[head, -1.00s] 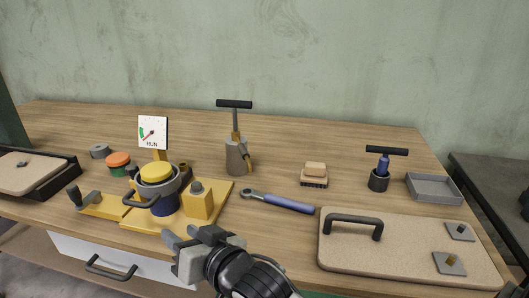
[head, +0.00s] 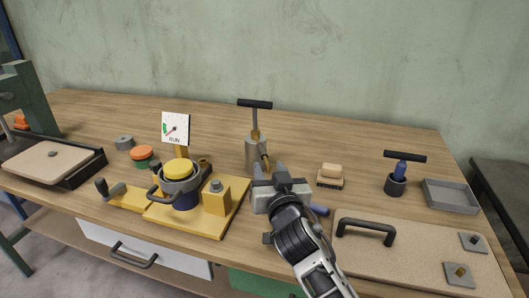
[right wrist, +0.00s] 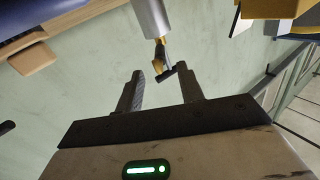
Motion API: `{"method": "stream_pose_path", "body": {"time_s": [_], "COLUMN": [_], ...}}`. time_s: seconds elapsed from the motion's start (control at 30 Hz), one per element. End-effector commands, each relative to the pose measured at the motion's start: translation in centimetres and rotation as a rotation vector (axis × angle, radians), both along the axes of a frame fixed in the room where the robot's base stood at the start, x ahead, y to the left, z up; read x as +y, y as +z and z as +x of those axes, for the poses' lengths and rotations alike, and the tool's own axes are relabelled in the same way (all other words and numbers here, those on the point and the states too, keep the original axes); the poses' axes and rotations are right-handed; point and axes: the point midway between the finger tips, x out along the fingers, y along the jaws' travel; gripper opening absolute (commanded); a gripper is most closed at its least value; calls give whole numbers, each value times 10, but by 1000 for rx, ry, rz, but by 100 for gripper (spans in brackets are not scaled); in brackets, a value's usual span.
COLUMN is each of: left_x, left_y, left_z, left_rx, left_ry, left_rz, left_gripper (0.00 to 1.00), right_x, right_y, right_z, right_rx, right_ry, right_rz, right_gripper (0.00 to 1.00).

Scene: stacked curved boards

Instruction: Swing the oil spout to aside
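The oil can (head: 256,155) is a grey cylinder with a black T-handle on top, upright on the bench. Its brass-coloured oil spout (head: 266,161) hangs on the can's right front side. My right gripper (head: 270,171) is just in front of the spout. In the right wrist view the gripper (right wrist: 162,82) has its two fingers apart and nothing gripped. There the spout (right wrist: 160,52) and its dark tip lie near the gap between the fingertips; I cannot tell whether they touch. The can (right wrist: 152,18) shows above. My left gripper is not in view.
A yellow fixture (head: 215,225) with a grey pot and a RUN gauge (head: 175,128) stands left of the gripper. A brush (head: 330,177), a black-handled tool (head: 397,184), a grey tray (head: 451,196) and a handled board (head: 410,250) are to the right. The bench behind the can is clear.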

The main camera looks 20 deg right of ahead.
Motion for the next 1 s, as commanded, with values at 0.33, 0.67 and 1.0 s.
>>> {"method": "stream_pose_path", "body": {"time_s": [0.33,0.67,1.0], "left_x": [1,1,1], "left_y": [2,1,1], "left_z": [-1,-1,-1], "left_rx": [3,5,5], "left_ry": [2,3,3], "left_rz": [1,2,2], "left_gripper": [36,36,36], "right_x": [-5,-6,-6], "right_y": [0,0,0], "right_z": [57,66,66], "right_rx": [0,0,1], "right_ry": [-1,0,0], "right_rz": [-1,0,0], "right_gripper": [38,38,0]}}
